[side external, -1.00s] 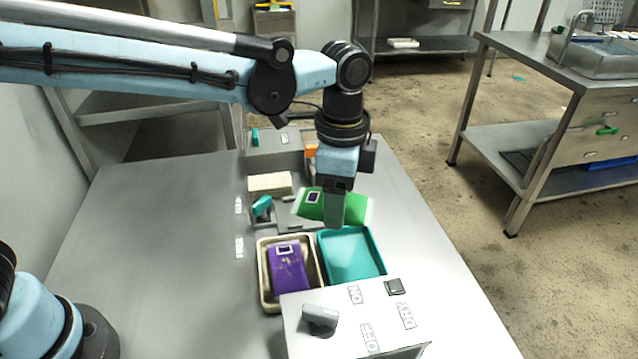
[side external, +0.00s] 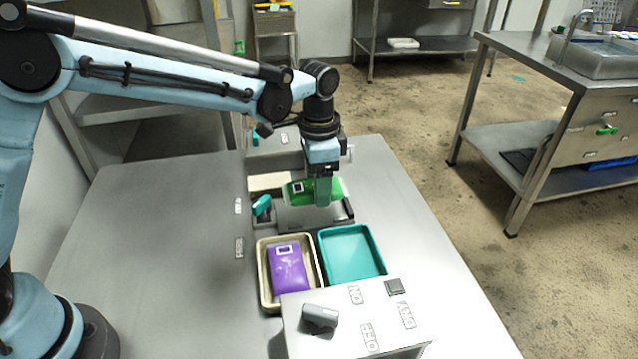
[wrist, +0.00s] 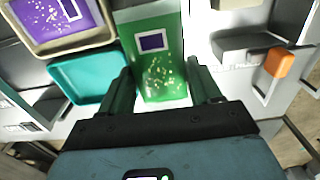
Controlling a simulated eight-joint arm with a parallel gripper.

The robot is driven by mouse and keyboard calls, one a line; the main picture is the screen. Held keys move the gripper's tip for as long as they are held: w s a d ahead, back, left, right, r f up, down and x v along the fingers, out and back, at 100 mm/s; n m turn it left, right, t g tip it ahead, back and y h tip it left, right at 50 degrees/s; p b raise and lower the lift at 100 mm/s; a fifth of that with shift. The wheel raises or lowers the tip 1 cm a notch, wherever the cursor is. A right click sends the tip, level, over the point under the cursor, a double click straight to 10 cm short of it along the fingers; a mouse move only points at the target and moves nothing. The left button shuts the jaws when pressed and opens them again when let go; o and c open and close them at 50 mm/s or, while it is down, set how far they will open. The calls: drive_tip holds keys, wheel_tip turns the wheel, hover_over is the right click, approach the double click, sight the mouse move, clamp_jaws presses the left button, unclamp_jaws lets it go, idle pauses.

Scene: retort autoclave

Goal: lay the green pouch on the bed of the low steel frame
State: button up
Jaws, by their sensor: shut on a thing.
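The green pouch (side external: 299,193), with a small dark label and pale printed flecks, is held in my gripper (side external: 324,203). In the wrist view the green pouch (wrist: 155,60) lies between the two fingers of my gripper (wrist: 163,88). In the side view it hangs above the low steel frame (side external: 290,216), whose bed is partly hidden under the pouch and fingers. I cannot tell whether the pouch touches the frame.
In front of the frame are an empty teal tray (side external: 381,262) and a beige tray (side external: 263,275) holding a purple pouch (side external: 288,268). A grey control box (side external: 345,325) with a knob and a switch stands nearest. A teal-handled lever (side external: 262,205) is at the frame's left. The left table is clear.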

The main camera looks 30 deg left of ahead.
sight(318, 210)
drive_tip(key=shift+w+a+f, duration=0.45)
drive_tip(key=shift+f, duration=1.95)
drive_tip(key=shift+f, duration=0.15)
drive_tip(key=o, duration=1.1)
